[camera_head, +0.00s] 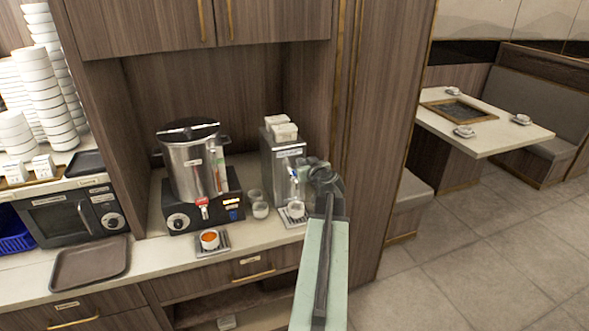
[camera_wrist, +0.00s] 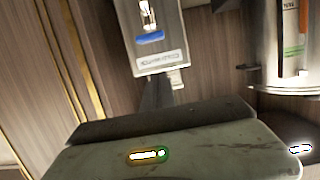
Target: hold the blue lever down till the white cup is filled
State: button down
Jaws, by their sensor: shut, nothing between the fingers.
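The steel dispenser (camera_head: 277,165) stands on the counter, with the white cup (camera_head: 296,209) on a small drip tray beneath its front. The cup's contents are too small to make out. The blue lever (camera_wrist: 149,38) shows as a blue bar near the top of the wrist view, beside the dispenser's label. My gripper (camera_head: 308,166) is shut and empty, close to the dispenser's front at about lever height. In the wrist view its dark fingers (camera_wrist: 156,92) point toward the dispenser. I cannot tell whether they touch the lever, and the head view partly hides it behind my gripper.
A large steel urn (camera_head: 190,165) with a red tap stands left of the dispenser. A bowl of orange-red sauce (camera_head: 209,240) sits below that tap. Small glasses (camera_head: 260,210) stand between the machines. A wooden cabinet panel (camera_head: 372,130) rises close to the right.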

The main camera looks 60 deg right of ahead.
jog(key=f+b, duration=0.1)
jog(key=w+f+b, duration=0.1)
jog(key=f, duration=0.1)
jog(key=d+f+b, duration=0.1)
jog(key=b, duration=0.1)
jog(key=shift+w+f, duration=0.2)
jog(key=shift+s+a+f+b, duration=0.1)
jog(key=shift+s+f+b, duration=0.05)
jog(key=shift+f+b, duration=0.4)
jog(key=shift+s+a+f+b, duration=0.1)
jog(key=shift+f+b, duration=0.35)
jog(key=shift+b, duration=0.05)
dwell(2.6)
